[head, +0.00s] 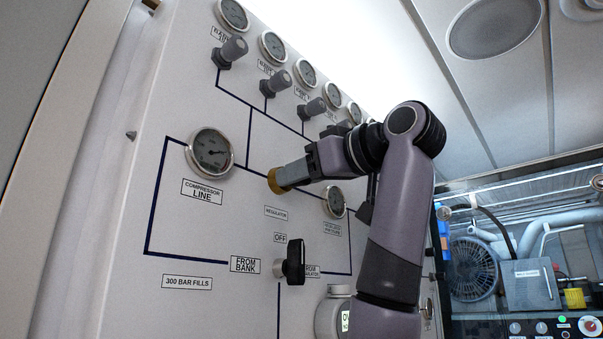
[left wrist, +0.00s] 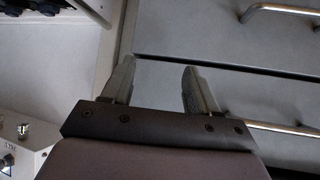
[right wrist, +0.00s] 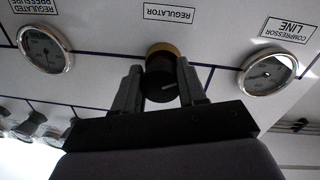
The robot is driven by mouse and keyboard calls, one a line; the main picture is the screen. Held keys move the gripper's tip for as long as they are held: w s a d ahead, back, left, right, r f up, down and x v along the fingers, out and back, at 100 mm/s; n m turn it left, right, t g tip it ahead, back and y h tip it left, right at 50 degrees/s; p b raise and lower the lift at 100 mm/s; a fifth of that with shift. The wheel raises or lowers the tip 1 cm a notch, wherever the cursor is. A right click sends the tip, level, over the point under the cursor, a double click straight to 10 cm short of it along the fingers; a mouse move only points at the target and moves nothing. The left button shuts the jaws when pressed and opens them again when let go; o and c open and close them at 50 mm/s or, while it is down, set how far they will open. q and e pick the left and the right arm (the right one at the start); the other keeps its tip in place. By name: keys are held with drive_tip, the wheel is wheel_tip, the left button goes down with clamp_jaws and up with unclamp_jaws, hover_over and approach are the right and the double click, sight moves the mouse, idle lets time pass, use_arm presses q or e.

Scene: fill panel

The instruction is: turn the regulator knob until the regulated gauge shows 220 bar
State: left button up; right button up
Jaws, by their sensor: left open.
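The regulator knob shows its brass collar (head: 275,182) in the head view, beside the panel's REGULATOR label. In the right wrist view its dark face (right wrist: 161,86) with a pale mark lies between my right gripper's fingers. My right gripper (head: 290,174) is shut on the knob, one finger on each side. My left gripper (left wrist: 159,65) is open and empty, away from the panel, facing grey drawer fronts.
The compressor line gauge (head: 210,151) is left of the knob. A black selector handle (head: 294,262) stands out below it. Several small valve knobs (head: 230,52) and gauges run along the panel top. Drawer handles (left wrist: 285,10) are near my left gripper.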

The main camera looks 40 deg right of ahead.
drive_tip(key=shift+c, duration=0.6)
drive_tip(key=o, duration=1)
drive_tip(key=shift+o, duration=0.2)
drive_tip(key=shift+s, duration=0.1)
drive_tip(key=s+b, duration=0.2)
drive_tip(key=s, duration=0.5)
